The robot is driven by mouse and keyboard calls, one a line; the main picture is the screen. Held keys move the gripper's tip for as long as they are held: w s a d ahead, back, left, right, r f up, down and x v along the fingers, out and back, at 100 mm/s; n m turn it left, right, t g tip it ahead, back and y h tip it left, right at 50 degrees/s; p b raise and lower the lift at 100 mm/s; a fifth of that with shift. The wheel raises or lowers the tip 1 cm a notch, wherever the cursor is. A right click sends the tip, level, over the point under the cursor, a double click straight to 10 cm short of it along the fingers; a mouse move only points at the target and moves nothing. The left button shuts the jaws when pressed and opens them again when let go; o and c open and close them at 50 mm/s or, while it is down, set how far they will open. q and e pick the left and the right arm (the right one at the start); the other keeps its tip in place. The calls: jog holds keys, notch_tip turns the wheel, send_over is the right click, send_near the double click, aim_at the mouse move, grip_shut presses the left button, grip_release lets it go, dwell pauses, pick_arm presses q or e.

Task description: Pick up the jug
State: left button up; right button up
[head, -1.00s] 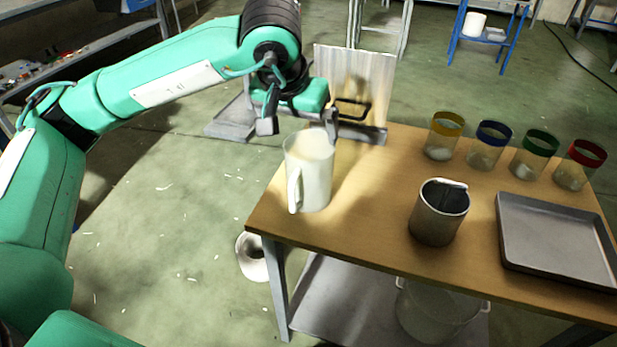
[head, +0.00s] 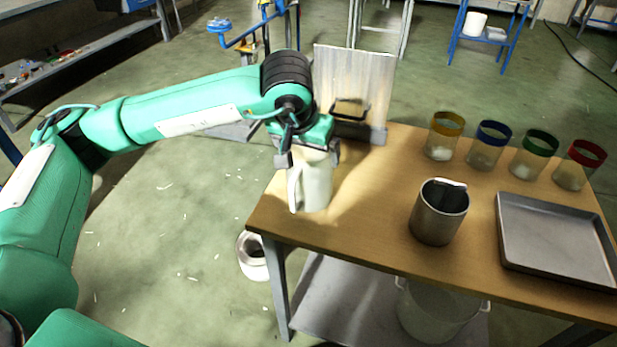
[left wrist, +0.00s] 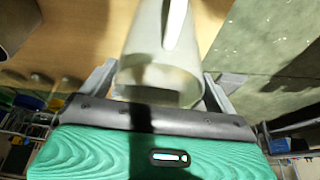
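The jug (head: 316,187) is a pale, off-white vessel with a handle on its left side. It stands upright at the left end of the wooden table. My left gripper (head: 309,160) is over the jug's top, with a finger on each side of the rim. In the left wrist view the jug (left wrist: 160,60) lies between the two spread fingers of the gripper (left wrist: 160,85). Small gaps seem to show beside the jug, so the fingers look open around it. My right gripper is not in view.
The wooden table (head: 375,225) also holds a metal beaker (head: 438,215), a grey tray (head: 555,238) and several jars with coloured rims (head: 485,148). A large pot (head: 437,312) is on the lower shelf.

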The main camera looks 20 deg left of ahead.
pick_arm(q)
jog(key=c, duration=1)
jog(key=shift+r, duration=0.1)
